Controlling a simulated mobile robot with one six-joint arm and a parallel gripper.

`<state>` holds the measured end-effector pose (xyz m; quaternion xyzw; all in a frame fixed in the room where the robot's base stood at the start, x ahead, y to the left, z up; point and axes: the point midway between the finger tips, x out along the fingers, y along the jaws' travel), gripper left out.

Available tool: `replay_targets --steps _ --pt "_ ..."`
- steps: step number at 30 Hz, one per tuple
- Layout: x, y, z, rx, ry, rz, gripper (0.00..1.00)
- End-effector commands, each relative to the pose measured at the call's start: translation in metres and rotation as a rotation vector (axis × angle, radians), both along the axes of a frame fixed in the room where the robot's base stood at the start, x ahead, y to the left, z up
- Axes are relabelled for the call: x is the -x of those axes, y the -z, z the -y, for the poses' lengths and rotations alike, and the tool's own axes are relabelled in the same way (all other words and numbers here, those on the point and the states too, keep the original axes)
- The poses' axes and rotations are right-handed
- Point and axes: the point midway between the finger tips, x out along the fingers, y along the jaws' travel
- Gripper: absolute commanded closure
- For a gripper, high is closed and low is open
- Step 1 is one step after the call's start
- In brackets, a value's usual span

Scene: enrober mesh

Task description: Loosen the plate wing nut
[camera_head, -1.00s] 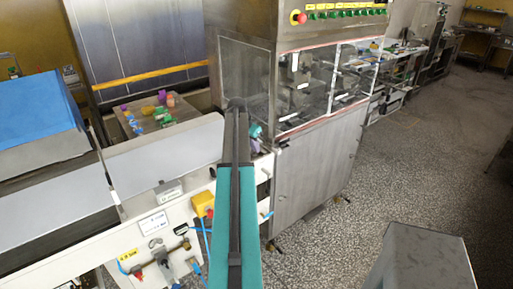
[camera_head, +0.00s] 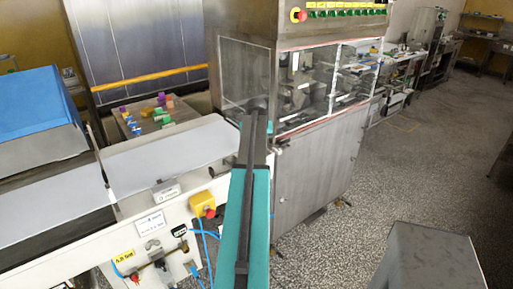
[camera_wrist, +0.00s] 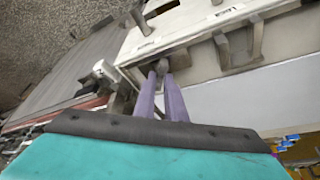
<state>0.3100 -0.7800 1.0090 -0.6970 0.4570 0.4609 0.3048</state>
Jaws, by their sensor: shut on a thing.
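In the wrist view my gripper (camera_wrist: 161,72) has two purple fingers reaching to the edge of a pale machine frame (camera_wrist: 205,35). The fingertips are closed around a small grey-brown piece (camera_wrist: 162,66), which looks like the plate wing nut. Its wings are too small and blurred to make out. A second grey lug or bracket (camera_wrist: 222,45) stands to its right on the same frame, apart from the fingers. In the head view my own arm hides the fingers and the nut, at the right end of the white conveyor near the steel machine.
A steel cabinet machine (camera_head: 318,170) with clear windows and a red stop button (camera_head: 299,15) stands behind my arm. A yellow box with a red button (camera_head: 203,204) is just left of my arm. Coloured blocks (camera_head: 152,115) lie on a table behind the conveyor (camera_head: 170,152).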

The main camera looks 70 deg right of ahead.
Motion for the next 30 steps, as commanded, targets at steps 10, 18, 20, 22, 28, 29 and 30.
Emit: replay_targets --steps 10,18,20,22,28,29,30 --pt "0.0069 0.0056 -0.0006 -0.012 -0.277 -0.010 1.00" --pt "0.0087 0.0049 0.0011 -0.011 -0.468 -0.011 1.00" --pt "0.0092 0.0047 0.0014 -0.011 -0.500 -0.011 1.00" --pt "0.0097 0.0047 0.0014 -0.012 -0.533 -0.013 1.00" --pt "0.0100 0.0042 0.0014 -0.011 -0.592 -0.014 1.00" --pt "0.0103 0.0043 0.0014 -0.011 -0.597 -0.015 1.00" --pt "0.0104 0.0042 0.0013 -0.011 -0.601 -0.014 1.00"
